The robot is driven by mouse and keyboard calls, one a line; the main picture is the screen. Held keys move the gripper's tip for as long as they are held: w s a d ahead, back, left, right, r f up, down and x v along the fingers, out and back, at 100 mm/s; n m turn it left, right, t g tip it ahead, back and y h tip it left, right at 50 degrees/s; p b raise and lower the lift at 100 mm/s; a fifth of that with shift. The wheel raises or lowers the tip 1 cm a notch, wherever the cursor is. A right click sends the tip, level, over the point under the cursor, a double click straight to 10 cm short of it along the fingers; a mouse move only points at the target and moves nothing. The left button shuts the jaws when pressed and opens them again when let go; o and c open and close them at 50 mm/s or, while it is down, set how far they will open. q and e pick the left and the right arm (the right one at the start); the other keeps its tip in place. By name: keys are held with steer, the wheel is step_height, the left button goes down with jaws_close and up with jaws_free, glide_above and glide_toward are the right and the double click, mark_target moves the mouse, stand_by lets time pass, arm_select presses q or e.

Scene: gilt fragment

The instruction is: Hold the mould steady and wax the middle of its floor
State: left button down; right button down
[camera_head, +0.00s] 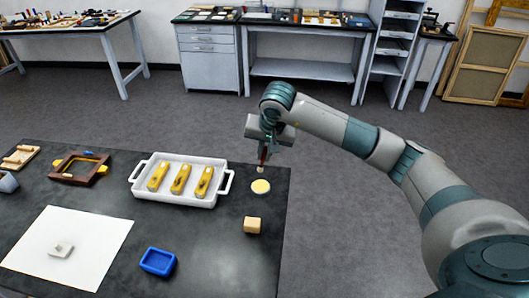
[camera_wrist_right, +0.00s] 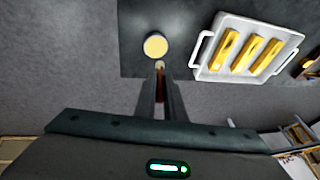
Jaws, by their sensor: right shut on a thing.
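The blue mould (camera_head: 157,272) lies on the dark table near its front edge, its hollow facing up; no gripper is at it. A small round tin of pale yellow wax (camera_head: 261,187) stands near the table's right edge and also shows in the wrist view (camera_wrist_right: 155,46). My right gripper (camera_head: 264,148) is shut on a brush with a dark red handle (camera_wrist_right: 160,90). The brush hangs down with its pale tip (camera_head: 260,169) just behind the wax in the head view; I cannot tell whether they touch. My left gripper is out of view.
A white tray (camera_head: 135,172) with three gilded pieces stands left of the wax. A wooden block (camera_head: 252,225) sits in front of the wax. A white sheet (camera_head: 95,240) bears a small pale piece (camera_head: 61,249). A brown frame (camera_head: 62,176) lies farther left.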

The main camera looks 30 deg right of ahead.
steer(key=shift+f+b, duration=0.65)
steer(key=shift+f, duration=2.15)
steer(key=shift+f+b, duration=0.6)
steer(key=shift+b, duration=0.05)
steer(key=shift+s+f+b, duration=0.15)
steer(key=shift+b, duration=0.3)
stand_by(1.9)
steer(key=shift+r+p, duration=1.1)
steer(key=shift+r, duration=2.5)
